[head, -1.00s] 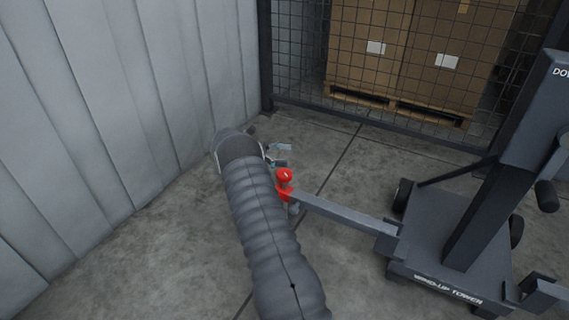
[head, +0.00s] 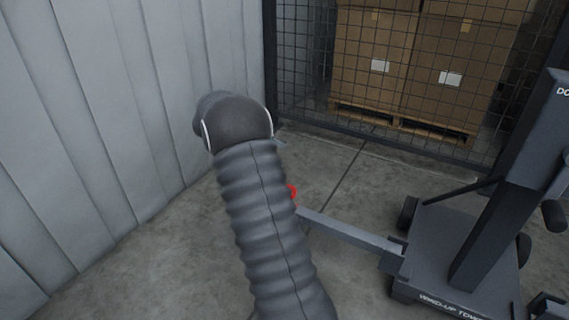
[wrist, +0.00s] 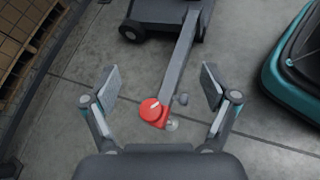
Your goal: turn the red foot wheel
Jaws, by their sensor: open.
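The red foot wheel (wrist: 152,109) sits at the end of a grey outrigger leg (wrist: 181,58) of the wind-up tower. In the wrist view it lies between and beyond the two fingers of my gripper (wrist: 157,88), which are wide apart and empty. The fingers do not appear to touch it. In the head view only a red sliver of the foot wheel (head: 291,191) shows, the rest hidden behind my arm. My gripper is hidden there too, behind the arm.
The wind-up tower base (head: 452,256) stands on the right, on wheels. A mesh fence (head: 300,70) with boxes on a pallet (head: 400,123) is behind. A pale panelled wall (head: 110,120) is on the left. A teal-edged dark object (wrist: 290,90) lies right in the wrist view.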

